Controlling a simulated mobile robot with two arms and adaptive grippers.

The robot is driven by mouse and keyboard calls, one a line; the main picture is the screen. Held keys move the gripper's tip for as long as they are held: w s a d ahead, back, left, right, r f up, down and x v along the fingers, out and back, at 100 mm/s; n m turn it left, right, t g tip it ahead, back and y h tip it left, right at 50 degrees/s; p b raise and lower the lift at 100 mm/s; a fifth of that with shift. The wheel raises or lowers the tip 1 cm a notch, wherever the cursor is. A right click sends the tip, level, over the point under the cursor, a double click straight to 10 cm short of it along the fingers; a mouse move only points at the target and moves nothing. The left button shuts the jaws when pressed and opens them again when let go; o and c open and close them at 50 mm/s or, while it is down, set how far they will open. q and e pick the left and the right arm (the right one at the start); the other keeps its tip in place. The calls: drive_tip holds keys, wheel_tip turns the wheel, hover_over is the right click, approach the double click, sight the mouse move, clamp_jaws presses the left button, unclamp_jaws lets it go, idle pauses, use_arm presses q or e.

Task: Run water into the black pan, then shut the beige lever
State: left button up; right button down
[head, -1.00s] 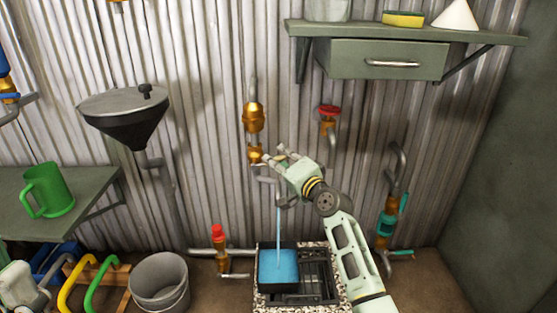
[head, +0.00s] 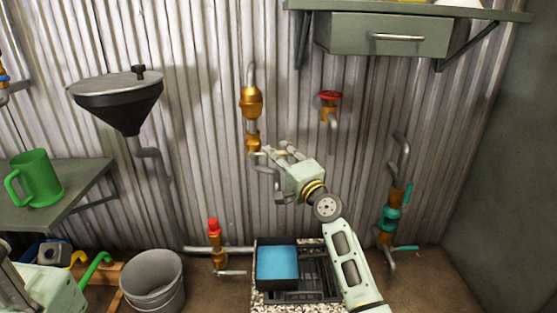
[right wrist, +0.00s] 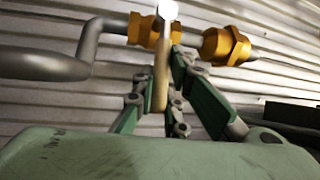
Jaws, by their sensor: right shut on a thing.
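The black pan (head: 277,291) stands under the spout (head: 275,188), with blue water (head: 277,262) in it. No stream falls from the spout. The beige lever (right wrist: 161,72) is on the brass valve (right wrist: 150,30) in the right wrist view; in the head view that valve (head: 252,142) is on the wall pipe. My right gripper (head: 272,151) is shut on the lever, which lies between its fingers in the right wrist view (right wrist: 162,92). A pale green part of my left arm shows at the lower left; its fingers cannot be made out.
A red-handled tap (head: 330,97) is to the right, a red-topped valve (head: 214,235) at lower left and a teal-handled valve (head: 390,218) at far right. A grey bucket (head: 152,281) stands left of the pan. A green mug (head: 36,178) sits on the left shelf.

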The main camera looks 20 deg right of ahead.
drive_tip(key=shift+f, duration=0.3)
drive_tip(key=c, duration=1.8)
unclamp_jaws()
drive_tip(key=shift+c, duration=0.2)
drive_tip(key=shift+o, duration=0.5)
drive_tip(key=shift+r, duration=0.1)
drive_tip(key=v, duration=1.2)
